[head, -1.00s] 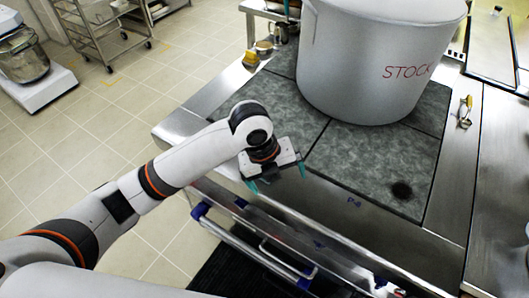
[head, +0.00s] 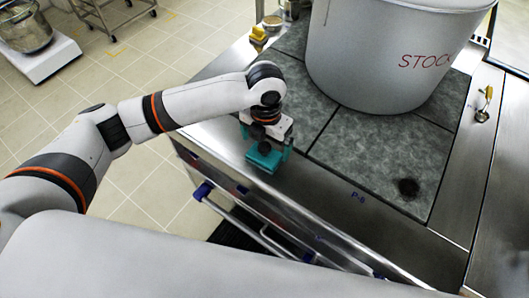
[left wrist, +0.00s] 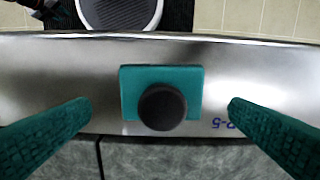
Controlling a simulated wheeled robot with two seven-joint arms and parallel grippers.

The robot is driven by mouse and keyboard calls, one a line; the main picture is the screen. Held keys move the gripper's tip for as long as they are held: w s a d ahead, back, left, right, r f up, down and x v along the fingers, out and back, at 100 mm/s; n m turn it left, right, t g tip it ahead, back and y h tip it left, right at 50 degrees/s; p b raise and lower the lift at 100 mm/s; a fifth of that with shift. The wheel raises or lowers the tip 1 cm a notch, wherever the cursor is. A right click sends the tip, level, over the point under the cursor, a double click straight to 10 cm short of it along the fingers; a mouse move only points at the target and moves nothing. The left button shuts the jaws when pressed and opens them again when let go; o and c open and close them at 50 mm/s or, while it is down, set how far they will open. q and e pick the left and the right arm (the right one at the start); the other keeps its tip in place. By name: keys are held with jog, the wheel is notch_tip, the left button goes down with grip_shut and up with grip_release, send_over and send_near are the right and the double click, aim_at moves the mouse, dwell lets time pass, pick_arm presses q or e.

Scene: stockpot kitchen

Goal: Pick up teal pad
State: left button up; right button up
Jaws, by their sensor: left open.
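The teal pad (left wrist: 188,81) is a flat rectangle with a round black knob (left wrist: 162,106) on it. It lies on the bare steel front strip of the stove, and in the head view the pad (head: 262,161) shows right under my left gripper (head: 267,147). My left gripper is open. In the left wrist view its two teal fingers (left wrist: 160,108) stand one on each side of the pad and knob, with a clear gap on both sides.
A large grey stockpot (head: 375,55) stands on the dark grey stove plates (head: 360,150) beyond the gripper. A rail (head: 245,225) runs along the stove's front. A blue marking (head: 357,196) is on the steel strip, which is otherwise clear right of the pad.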

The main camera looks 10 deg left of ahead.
aim_at(265, 146)
pick_arm(q)
notch_tip(265, 146, down, 4)
jog(key=shift+a+f+p, duration=0.15)
jog(key=shift+p, duration=0.3)
jog(key=shift+c, duration=0.3)
jog(key=c, duration=0.9)
